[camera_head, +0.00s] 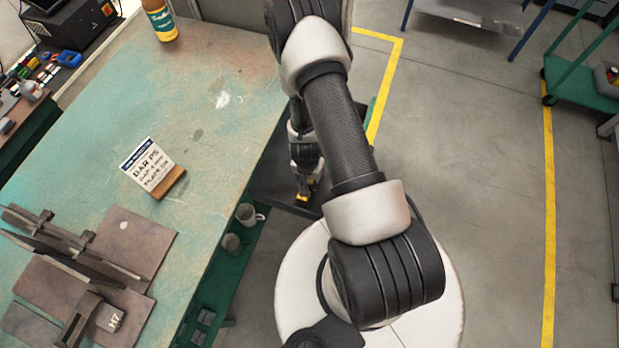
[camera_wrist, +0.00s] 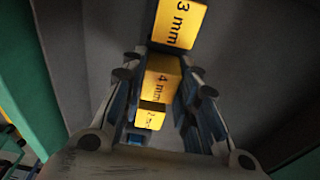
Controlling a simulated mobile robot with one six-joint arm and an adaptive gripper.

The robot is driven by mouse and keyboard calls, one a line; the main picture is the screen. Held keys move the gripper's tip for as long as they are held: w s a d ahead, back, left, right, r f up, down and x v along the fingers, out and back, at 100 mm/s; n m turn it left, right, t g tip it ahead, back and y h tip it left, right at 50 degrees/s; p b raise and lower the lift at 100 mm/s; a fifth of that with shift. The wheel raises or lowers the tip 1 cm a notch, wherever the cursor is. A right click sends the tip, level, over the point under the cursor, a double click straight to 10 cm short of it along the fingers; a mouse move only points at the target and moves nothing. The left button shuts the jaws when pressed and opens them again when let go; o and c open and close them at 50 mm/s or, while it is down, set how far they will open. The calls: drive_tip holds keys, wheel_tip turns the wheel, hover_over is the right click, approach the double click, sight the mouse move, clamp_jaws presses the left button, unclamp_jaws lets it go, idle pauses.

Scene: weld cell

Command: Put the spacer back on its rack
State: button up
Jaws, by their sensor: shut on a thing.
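My gripper (camera_wrist: 162,68) points down over a dark surface beside the bench. Its two fingers are shut on a yellow spacer marked 4 mm (camera_wrist: 163,82). A yellow spacer marked 3 mm (camera_wrist: 180,22) is just beyond the fingertips, at the top of the wrist view. Another yellow spacer, apparently marked 2 mm (camera_wrist: 150,117), shows between the fingers below the 4 mm one. In the head view my gripper (camera_head: 305,192) is small, with a bit of yellow at its tip. I cannot clearly make out the rack or whether the held spacer touches it.
The green bench (camera_head: 215,125) is at left, with a sign (camera_head: 150,165), a bottle (camera_head: 160,20) and brown fixture plates (camera_head: 130,243). Mugs (camera_head: 247,214) sit on a lower shelf. A green cart (camera_head: 585,85) stands at right. The floor between is clear.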

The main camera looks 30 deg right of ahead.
drive_tip(key=shift+f+b, duration=0.3)
drive_tip(key=shift+f, duration=0.1)
drive_tip(key=o, duration=1.2)
wheel_tip(320, 180, up, 12)
drive_tip(key=a, duration=0.1)
drive_tip(key=shift+s, duration=0.45)
drive_tip(key=shift+a+r, duration=0.1)
